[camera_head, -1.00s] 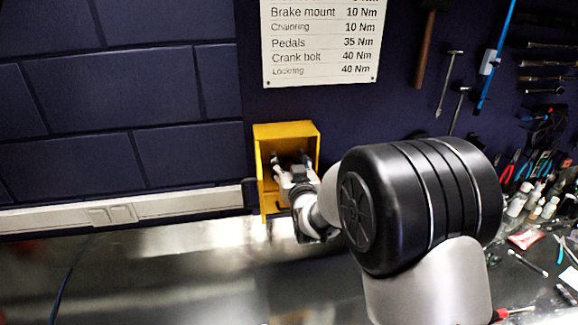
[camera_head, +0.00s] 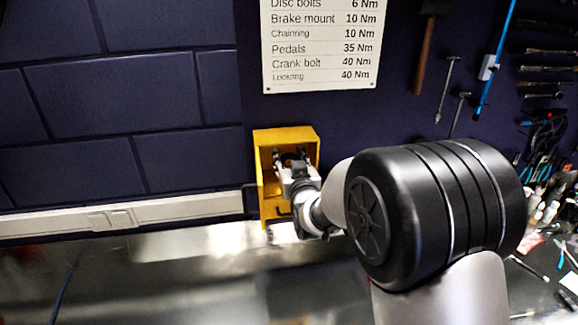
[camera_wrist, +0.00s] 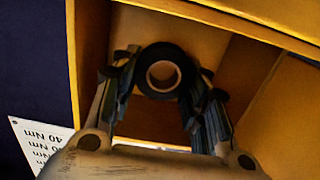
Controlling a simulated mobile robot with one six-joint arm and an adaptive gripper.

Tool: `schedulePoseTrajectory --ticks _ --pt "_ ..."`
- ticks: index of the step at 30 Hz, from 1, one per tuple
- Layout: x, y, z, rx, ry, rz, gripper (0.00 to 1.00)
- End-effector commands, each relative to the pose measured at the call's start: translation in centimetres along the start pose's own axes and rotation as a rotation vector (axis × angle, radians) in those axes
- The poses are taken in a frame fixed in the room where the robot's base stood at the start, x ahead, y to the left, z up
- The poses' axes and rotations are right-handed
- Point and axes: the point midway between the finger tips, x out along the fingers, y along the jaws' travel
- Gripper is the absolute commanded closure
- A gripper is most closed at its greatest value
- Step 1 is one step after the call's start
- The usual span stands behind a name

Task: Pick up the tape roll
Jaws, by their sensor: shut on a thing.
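The tape roll (camera_wrist: 183,75) is a black ring with a pale core, in the wrist view between the two fingers. My gripper (camera_wrist: 163,92) is shut on it, one finger on each side. The roll is inside a yellow box (camera_head: 262,190) on the wall, which also frames the wrist view. In the head view my gripper (camera_head: 291,160) reaches into the open front of this box; the roll is mostly hidden there behind my gripper. Whether the roll touches the box's inside cannot be told.
The metal bench top (camera_head: 190,275) below the box is mostly clear on the left. Bottles and small tools (camera_head: 545,205) crowd the right side. A torque chart (camera_head: 320,45) hangs above the box, and a hammer (camera_head: 426,50) hangs to its right.

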Motion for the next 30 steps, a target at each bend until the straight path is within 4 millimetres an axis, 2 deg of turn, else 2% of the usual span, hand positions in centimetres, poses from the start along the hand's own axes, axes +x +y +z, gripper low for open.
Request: schedulePoseTrajectory --ticks 1,2,15,21,24,30 --pt "-0.1 0.0 -1.1 0.0 0.005 0.0 0.78" --pt "-0.4 0.0 -1.2 0.0 0.001 0.0 0.78" --pt "-11.0 0.0 -0.4 0.0 0.002 0.0 0.78" --pt "-14.9 0.0 -0.1 0.0 0.001 0.0 0.78" --pt "-16.3 0.0 -0.1 0.0 0.002 0.0 0.78" --pt "-17.8 0.0 0.0 0.0 0.001 0.0 0.78"
